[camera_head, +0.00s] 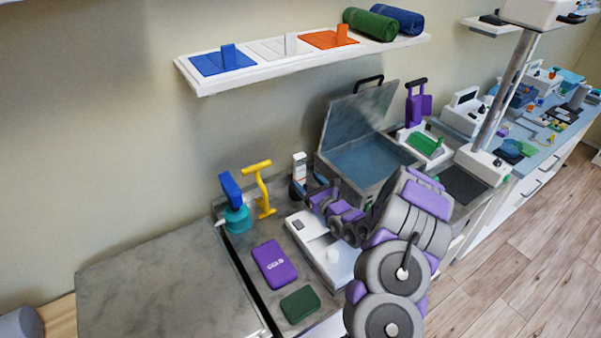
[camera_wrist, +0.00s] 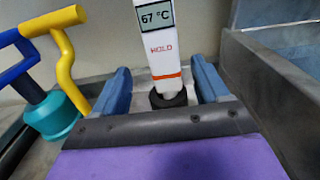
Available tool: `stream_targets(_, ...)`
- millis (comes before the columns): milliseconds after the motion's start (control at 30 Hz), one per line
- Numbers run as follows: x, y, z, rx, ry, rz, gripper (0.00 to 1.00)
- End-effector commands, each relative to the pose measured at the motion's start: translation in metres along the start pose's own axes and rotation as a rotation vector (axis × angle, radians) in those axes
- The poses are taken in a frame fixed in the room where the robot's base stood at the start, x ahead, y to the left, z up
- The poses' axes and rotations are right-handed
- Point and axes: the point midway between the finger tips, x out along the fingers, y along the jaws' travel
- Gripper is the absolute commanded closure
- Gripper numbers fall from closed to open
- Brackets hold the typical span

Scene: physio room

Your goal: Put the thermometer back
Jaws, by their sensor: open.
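The thermometer (camera_head: 299,166) is white with an orange stripe and stands upright near the wall, left of the open case. In the wrist view the thermometer (camera_wrist: 160,40) shows "67 °C" and "HOLD", and its lower end is in a dark round holder (camera_wrist: 168,98). My gripper (camera_head: 308,188) is at the thermometer's base. In the wrist view its blue fingers (camera_wrist: 165,88) are apart, one on each side of the thermometer's lower part, with gaps visible between them and it.
A grey open case (camera_head: 338,120) stands close on the right. A yellow tool (camera_head: 262,188) and a teal-based blue tool (camera_head: 237,218) stand on the left. A purple case (camera_head: 274,263) and a green box (camera_head: 299,304) lie in front. A shelf (camera_head: 205,84) hangs above.

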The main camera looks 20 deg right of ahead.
Motion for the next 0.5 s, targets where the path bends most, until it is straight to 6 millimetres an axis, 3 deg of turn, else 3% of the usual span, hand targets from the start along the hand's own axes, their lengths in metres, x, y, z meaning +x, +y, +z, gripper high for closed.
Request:
stream_targets(200, -0.029, -0.002, 0.0, 0.002, 0.0, -0.003, 0.26)
stream_targets(500, -0.033, 0.008, 0.007, -0.01, -0.011, 0.024, 0.26)
